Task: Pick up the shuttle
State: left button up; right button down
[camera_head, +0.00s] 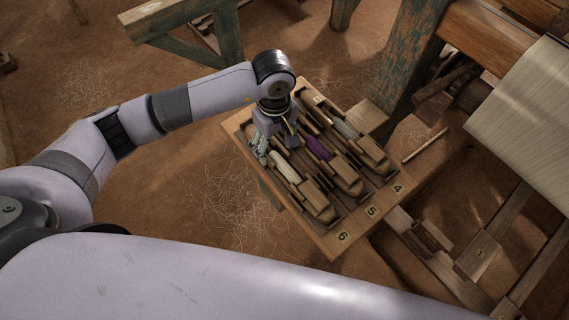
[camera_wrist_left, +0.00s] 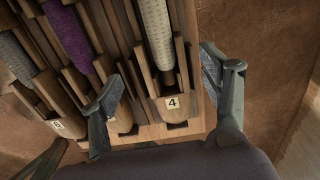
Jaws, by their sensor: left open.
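Three wooden shuttles lie side by side in a slotted wooden tray (camera_head: 330,243). One has cream yarn (camera_head: 284,166), the middle one purple yarn (camera_head: 318,148), the third grey yarn (camera_head: 345,130). My left gripper (camera_head: 270,138) is over the tray's far left part, at the end of the cream shuttle. In the left wrist view, my left gripper (camera_wrist_left: 162,75) is open and empty. Its fingers stand on either side of the cream shuttle's end (camera_wrist_left: 171,105), which carries a label reading 4. The purple yarn (camera_wrist_left: 67,35) is left of it. I cannot tell whether the fingers touch anything. My right gripper is out of view.
The loom's post (camera_head: 405,65) rises just beyond the tray, with pale cloth (camera_head: 525,110) on a roll at the right. Wooden beams and treadles (camera_head: 480,250) lie right of the tray. The earth floor (camera_head: 200,190) left of the tray is clear except for loose threads.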

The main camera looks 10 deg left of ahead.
aim_at(275, 154)
pick_arm(q)
jog(key=shift+a+f, duration=0.2)
jog(key=shift+f, duration=1.55)
jog(key=c, duration=1.5)
